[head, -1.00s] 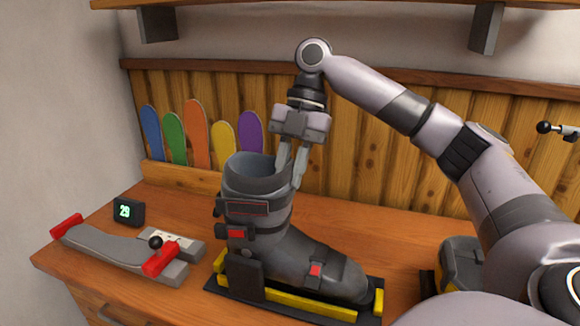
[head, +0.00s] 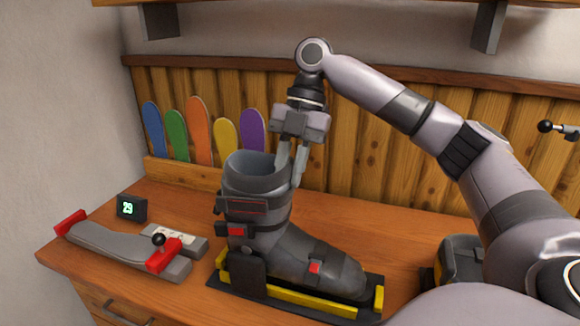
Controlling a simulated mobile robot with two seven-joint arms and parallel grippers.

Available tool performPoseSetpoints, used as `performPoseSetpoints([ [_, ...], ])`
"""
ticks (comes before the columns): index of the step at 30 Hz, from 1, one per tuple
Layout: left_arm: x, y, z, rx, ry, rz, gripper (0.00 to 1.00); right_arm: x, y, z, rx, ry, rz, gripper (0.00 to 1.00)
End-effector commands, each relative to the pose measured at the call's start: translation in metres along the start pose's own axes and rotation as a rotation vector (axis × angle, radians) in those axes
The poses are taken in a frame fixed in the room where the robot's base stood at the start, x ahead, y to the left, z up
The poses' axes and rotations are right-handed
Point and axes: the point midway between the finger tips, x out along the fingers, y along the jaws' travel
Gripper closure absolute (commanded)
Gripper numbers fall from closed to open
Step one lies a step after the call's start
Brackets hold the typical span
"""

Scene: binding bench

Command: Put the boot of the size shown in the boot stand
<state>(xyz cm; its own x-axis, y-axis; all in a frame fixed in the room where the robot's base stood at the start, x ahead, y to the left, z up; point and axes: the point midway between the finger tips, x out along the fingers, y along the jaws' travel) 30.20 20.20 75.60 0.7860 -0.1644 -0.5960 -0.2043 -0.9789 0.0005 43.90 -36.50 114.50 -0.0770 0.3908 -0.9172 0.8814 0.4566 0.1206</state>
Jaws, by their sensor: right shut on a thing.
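A dark grey ski boot (head: 262,205) with red buckle parts stands upright in the boot stand (head: 290,302), a black base with yellow rails, at the front middle of the bench. My right gripper (head: 292,178) is shut on the boot's cuff, at the right side of its upper rim. The boot's sole sits down between the rails, partly hidden by the stand's near side; whether it rests fully on the base I cannot tell. A small black display (head: 131,208) at the left shows a green 29. My left gripper is not in view.
A grey binding holder with red ends (head: 120,245) lies at the left. A black and yellow thing (head: 462,264) stands at the right, partly behind my arm. Several coloured boards (head: 199,130) lean on the back wall. A shelf (head: 330,5) hangs above.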

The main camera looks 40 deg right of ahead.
Motion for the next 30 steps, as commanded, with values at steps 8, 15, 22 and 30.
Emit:
performPoseSetpoints([
  [8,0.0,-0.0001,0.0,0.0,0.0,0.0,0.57,-0.0017,0.0008,-0.0009,-0.004,0.001,0.007,1.0],
  [15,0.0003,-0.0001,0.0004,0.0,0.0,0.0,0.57,0.0009,0.0004,0.0003,-0.004,0.001,0.007,1.0],
  [22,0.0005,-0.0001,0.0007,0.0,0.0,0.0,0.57,0.0035,0.0,0.0014,-0.003,0.001,0.007,0.75],
  [30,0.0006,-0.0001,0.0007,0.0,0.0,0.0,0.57,0.0047,-0.0004,0.0019,-0.002,0.0,0.003,0.49],
])
